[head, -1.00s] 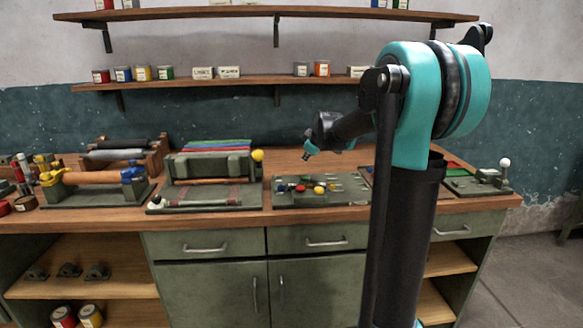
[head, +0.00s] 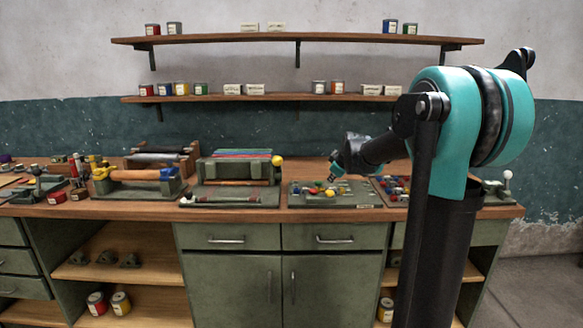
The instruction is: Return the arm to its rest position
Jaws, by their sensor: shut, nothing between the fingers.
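My arm (head: 445,150) stands upright at the right of the head view, teal and black, with its forearm bent toward the left. My gripper (head: 332,178) is at the end of the forearm, small in the picture, and points down and left. It is shut and empty. It appears in front of or over the board with coloured knobs (head: 300,201) on the bench; its exact height above the board is hard to tell. The upper arm hides part of the bench's right end.
A wooden bench (head: 100,210) with green cabinets spans the view. It bears a press with a yellow knob (head: 277,160), a roller device (head: 137,175) and several small jars at the left. Two wall shelves (head: 215,99) hold tins and boxes. Floor is free at the right.

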